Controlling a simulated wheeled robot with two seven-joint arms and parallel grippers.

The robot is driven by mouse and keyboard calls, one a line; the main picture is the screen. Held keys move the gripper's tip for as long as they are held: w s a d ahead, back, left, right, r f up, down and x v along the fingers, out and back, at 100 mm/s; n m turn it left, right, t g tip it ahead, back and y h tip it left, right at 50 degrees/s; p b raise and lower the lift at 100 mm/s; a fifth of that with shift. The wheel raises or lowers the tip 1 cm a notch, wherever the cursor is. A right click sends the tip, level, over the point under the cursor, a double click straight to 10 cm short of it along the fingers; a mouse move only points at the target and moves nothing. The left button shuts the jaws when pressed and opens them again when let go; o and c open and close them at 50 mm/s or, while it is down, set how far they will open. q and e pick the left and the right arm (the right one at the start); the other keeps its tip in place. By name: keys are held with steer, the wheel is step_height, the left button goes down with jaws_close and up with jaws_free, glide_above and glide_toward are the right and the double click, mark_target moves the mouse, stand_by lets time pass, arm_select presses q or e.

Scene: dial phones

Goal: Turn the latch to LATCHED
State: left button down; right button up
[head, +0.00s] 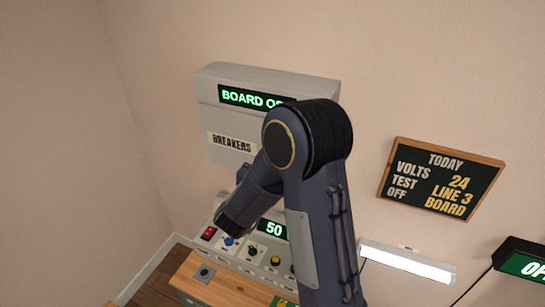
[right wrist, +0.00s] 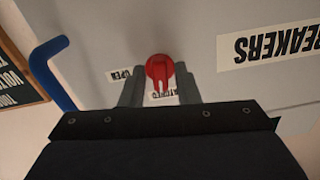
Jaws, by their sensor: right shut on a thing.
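The red latch (right wrist: 160,70) is on the grey face of the breaker box, near the middle of the right wrist view, which shows the box upside down. My right gripper (right wrist: 160,82) has one finger on each side of the latch and is shut on it. The latch's narrow part points down in that view, over a partly covered label (right wrist: 163,95) that seems to read LATCHED. A small OPEN label (right wrist: 124,74) sits to the left, partly behind a finger. In the head view my arm hides the latch. My left gripper is not in view.
The breaker box (head: 222,122) is on the wall, with a lit BOARD sign (head: 250,97) partly covered by my arm. A blue handle (right wrist: 52,72) stands out near the box edge. Below is a control panel (head: 240,262) on a wooden desk (head: 215,288). A blackboard (head: 440,180) hangs right.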

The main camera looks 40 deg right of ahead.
steer(key=shift+n+p, duration=0.45)
steer(key=shift+n, duration=0.25)
steer(key=o, duration=0.7)
steer(key=shift+c, duration=0.2)
steer(key=b+v, duration=0.1)
steer(key=v, duration=0.6)
steer(key=shift+s+a, duration=0.25)
steer(key=shift+a, duration=0.1)
steer(key=shift+w, duration=0.1)
